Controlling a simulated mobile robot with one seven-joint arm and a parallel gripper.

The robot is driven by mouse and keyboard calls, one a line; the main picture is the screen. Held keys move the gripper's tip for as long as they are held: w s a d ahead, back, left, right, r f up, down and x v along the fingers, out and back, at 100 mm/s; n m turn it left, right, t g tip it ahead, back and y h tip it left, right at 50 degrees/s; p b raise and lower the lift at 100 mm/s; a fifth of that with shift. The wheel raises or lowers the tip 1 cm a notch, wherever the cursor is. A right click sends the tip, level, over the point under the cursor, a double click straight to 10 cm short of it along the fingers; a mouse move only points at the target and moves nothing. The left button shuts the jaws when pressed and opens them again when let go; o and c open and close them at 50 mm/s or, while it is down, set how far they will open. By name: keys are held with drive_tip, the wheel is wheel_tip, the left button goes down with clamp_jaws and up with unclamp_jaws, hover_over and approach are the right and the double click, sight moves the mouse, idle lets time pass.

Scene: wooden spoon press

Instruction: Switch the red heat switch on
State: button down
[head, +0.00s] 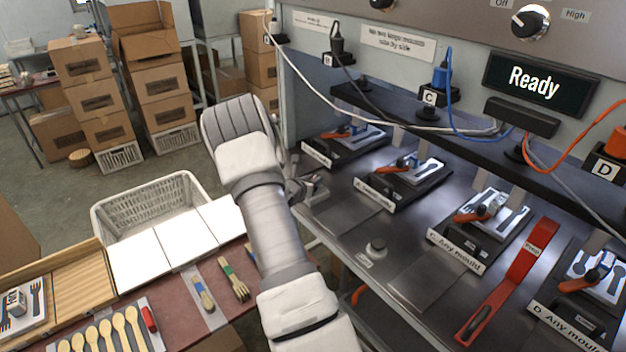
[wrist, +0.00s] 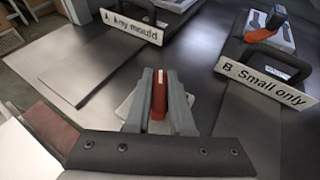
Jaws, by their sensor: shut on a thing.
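The red heat switch (wrist: 158,96) shows in the wrist view as a red upright lever between my two fingers, in front of the stations labelled A and B. A pale plate (wrist: 124,108) shows partly behind the fingers. My gripper (wrist: 159,98) is shut on the red lever, with one grey finger on each side. In the head view my gripper (head: 308,186) is at the left front edge of the metal bench, and the red switch is hidden there. I cannot tell whether the switch stands at on or off.
The metal bench (head: 410,285) carries several press stations; the nearest labels are A (wrist: 130,27) and B (wrist: 265,80). A long red handle (head: 510,280) lies further right. The display (head: 536,84) reads "Ready". A white basket (head: 150,205) and a table with spoons (head: 118,325) are at left.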

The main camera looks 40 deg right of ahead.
drive_tip(key=shift+m+g, duration=0.4)
drive_tip(key=shift+m+g+h+p, duration=0.5)
drive_tip(key=shift+m+g+p, duration=0.1)
drive_tip(key=shift+m+g, duration=0.25)
drive_tip(key=m+g, duration=0.3)
drive_tip(key=g, duration=0.1)
drive_tip(key=shift+f, duration=0.1)
drive_tip(key=m+g+b, duration=0.3)
drive_tip(key=shift+s+f+y, duration=0.1)
drive_tip(key=shift+f+y, duration=0.1)
drive_tip(key=shift+y, duration=0.2)
drive_tip(key=m+g+y+b, duration=0.1)
drive_tip(key=m+g+b, duration=0.1)
drive_tip(key=g+b, duration=0.1)
drive_tip(key=shift+s+r+m+b, duration=0.15)
drive_tip(key=shift+m+b, duration=0.2)
drive_tip(key=shift+b, duration=0.2)
drive_tip(key=shift+r+m+g+y+b, duration=0.15)
drive_tip(key=shift+m+g+y+b, duration=0.15)
drive_tip(key=shift+g+y+b, duration=0.1)
drive_tip(key=c, duration=0.8)
unclamp_jaws()
